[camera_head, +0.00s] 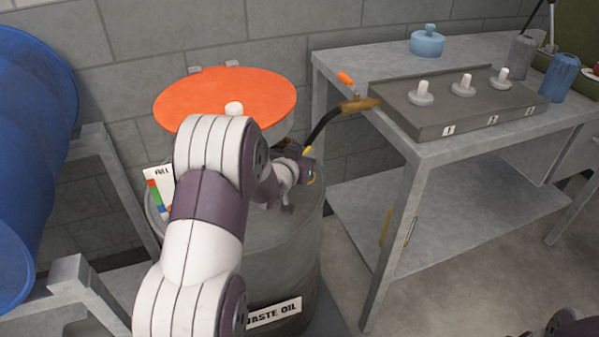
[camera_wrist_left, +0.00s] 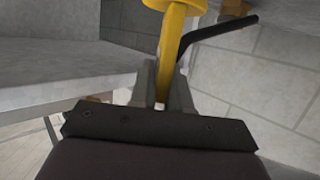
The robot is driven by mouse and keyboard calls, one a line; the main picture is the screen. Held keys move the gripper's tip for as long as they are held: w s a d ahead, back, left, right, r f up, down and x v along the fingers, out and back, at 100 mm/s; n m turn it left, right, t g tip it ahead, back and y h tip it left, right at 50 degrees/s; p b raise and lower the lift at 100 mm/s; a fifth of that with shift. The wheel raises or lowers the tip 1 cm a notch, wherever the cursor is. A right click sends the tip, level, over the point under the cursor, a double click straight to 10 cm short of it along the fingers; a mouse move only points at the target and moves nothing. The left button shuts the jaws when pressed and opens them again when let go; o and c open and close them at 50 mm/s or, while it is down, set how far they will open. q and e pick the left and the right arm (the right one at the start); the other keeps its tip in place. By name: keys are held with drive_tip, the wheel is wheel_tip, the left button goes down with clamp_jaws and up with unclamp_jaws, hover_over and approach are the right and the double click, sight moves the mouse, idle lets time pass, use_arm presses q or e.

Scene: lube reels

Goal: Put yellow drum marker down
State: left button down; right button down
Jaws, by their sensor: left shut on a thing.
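The yellow drum marker (camera_wrist_left: 171,50) is a yellow stem with a round, wider head at the top edge of the left wrist view. My left gripper (camera_wrist_left: 161,100) is shut on its stem, and the marker stands slightly tilted between the fingers. In the head view, my left arm reaches over the waste oil drum (camera_head: 305,245), and the left gripper (camera_head: 296,176) is near its right side. Only small yellow bits of the marker (camera_head: 309,151) show there; my arm hides much of the drum top. A dark part at the bottom right may be my right arm; its jaws cannot be made out.
An orange lid (camera_head: 225,92) stands raised behind the drum. A black hose (camera_head: 325,124) with a brass end curves close to my left gripper. The metal bench (camera_head: 370,65) holds a block (camera_head: 455,112) with numbered pegs. A blue drum (camera_head: 30,150) lies at the left.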

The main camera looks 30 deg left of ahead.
use_arm(q)
drive_tip(key=shift+w+a+f, duration=0.2)
drive_tip(key=shift+a+f, duration=0.45)
drive_tip(key=shift+a, duration=0.2)
wheel_tip(320, 180, down, 4)
drive_tip(key=shift+r+b, duration=0.1)
drive_tip(key=shift+b, duration=0.7)
drive_tip(key=c, duration=1.1)
unclamp_jaws()
